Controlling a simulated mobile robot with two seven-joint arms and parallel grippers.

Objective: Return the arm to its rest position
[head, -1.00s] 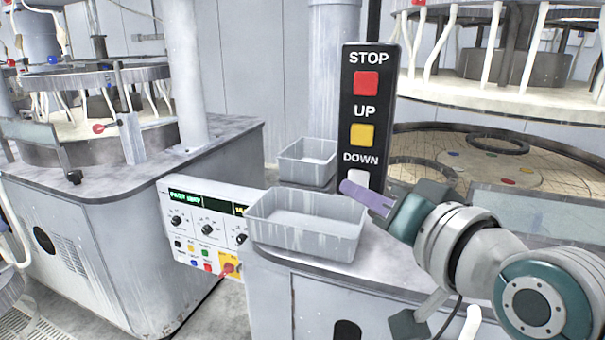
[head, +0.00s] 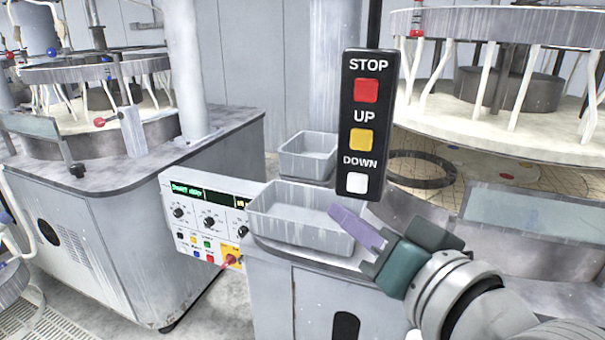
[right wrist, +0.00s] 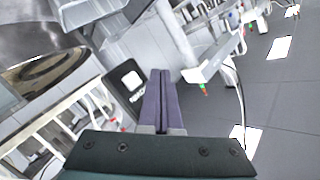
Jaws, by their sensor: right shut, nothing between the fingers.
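The control pendant (head: 369,120) is a dark upright panel with a red STOP button (head: 367,90), a yellow UP button (head: 362,139) and a white DOWN button (head: 357,183). My right gripper (head: 338,212) has purple fingers, which are closed together and empty. In the head view it is below and slightly left of the DOWN button, apart from it, over the right side of the front grey bin. The right wrist view shows its closed fingers (right wrist: 159,78) pointing away, with the pendant's white button (right wrist: 130,79) to their left. My left gripper is not in view.
Two grey bins, front (head: 290,232) and rear (head: 310,150), sit on the cabinet top close to my right gripper. A control box (head: 205,218) with knobs hangs at left. The upper platen (head: 500,130) hangs over the lower platen (head: 465,180) at right.

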